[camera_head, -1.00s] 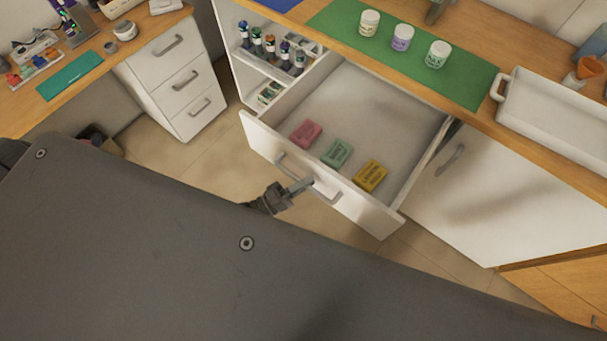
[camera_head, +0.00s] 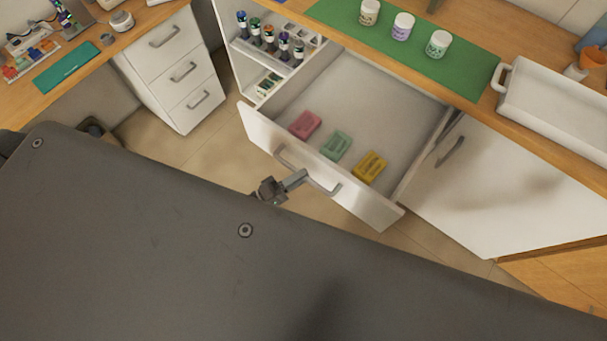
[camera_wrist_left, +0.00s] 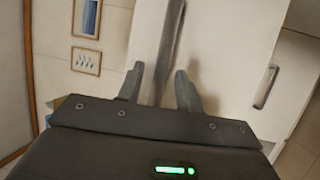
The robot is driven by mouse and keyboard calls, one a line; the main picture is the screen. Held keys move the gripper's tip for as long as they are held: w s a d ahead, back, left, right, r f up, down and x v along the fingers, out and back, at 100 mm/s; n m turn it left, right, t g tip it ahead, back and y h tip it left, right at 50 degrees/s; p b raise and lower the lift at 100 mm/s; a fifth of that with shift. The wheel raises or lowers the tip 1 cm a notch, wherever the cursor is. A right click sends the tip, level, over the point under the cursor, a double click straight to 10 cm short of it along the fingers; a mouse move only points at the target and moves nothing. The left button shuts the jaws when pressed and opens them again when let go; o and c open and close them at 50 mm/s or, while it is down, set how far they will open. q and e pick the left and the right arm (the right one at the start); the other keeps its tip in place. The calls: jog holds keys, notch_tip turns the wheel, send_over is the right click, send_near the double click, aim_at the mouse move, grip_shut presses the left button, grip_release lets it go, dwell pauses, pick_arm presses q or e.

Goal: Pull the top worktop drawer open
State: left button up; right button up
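The top worktop drawer (camera_head: 355,204) stands pulled well out from under the worktop, its inside showing. Its bar handle (camera_head: 322,187) is on the white front, and a bar between the fingers shows in the left wrist view (camera_wrist_left: 168,45). My left gripper (camera_head: 298,178) is at the handle in the head view. In the left wrist view its two fingers (camera_wrist_left: 160,82) are spread, with visible gaps beside the bar. Whether a finger touches the handle, I cannot tell. My right gripper is not in view.
Pink (camera_head: 304,124), green (camera_head: 336,145) and yellow (camera_head: 370,167) boxes lie in the drawer. Several jars stand on a green mat (camera_head: 465,80) above. A white tray (camera_head: 560,115) is at right. A white drawer unit (camera_head: 175,75) stands at left, with clear floor between.

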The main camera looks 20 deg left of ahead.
pick_arm(q)
jog(key=b+v, duration=0.2)
jog(key=v, duration=0.7)
jog(key=shift+a, duration=0.15)
jog(key=shift+s, duration=0.1)
